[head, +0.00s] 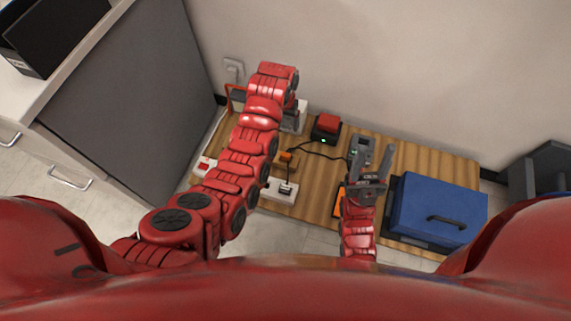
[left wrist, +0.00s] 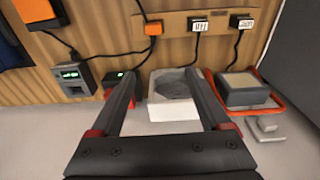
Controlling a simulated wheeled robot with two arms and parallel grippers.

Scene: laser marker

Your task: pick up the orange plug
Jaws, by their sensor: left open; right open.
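The orange plug (head: 286,156) lies on the wooden table right of my left arm in the head view, with a black cable at it. In the left wrist view the orange plug (left wrist: 153,28) sits on a brown strip, beyond the fingertips and apart from them. My left gripper (left wrist: 160,74) is open, with nothing held between its fingers; a white box stands behind the gap. In the head view its fingers are hidden by my arm. My right gripper (head: 374,160) is open over the table, right of the plug, near a grey device.
Two black plugs with white labels (left wrist: 197,25) (left wrist: 240,22) sit beside the orange plug. A blue case (head: 440,205) is at right.

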